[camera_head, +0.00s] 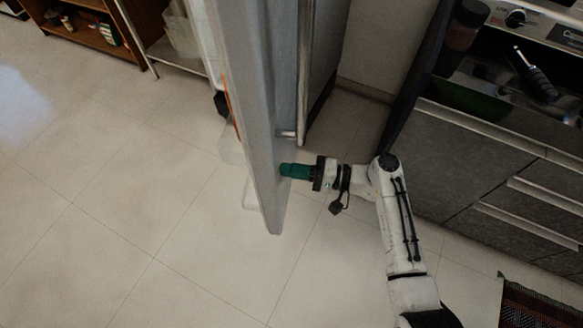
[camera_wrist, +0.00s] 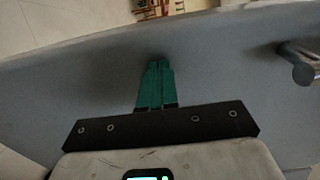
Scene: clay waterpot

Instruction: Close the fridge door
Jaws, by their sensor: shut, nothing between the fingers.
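The grey fridge door (camera_head: 262,110) stands open in the head view, seen from above. Its inner side with clear shelf bins (camera_head: 232,150) faces left. Its outer face is toward my gripper, and a metal handle (camera_head: 304,70) runs along that face. The handle's end also shows at the right of the wrist view (camera_wrist: 300,66). My gripper (camera_head: 287,169) is shut and empty, its green fingertips at the door's outer face near the low corner, clear of the handle. In the wrist view the fingers (camera_wrist: 156,85) point at the grey door panel (camera_wrist: 80,85); exact contact is hard to tell.
A counter with dark grey drawers (camera_head: 480,160) and a stove top (camera_head: 530,30) stands at the right. A wooden shelf (camera_head: 100,35) is at the upper left. A patterned rug (camera_head: 535,305) lies at the lower right. The tiled floor (camera_head: 120,200) left of the door is clear.

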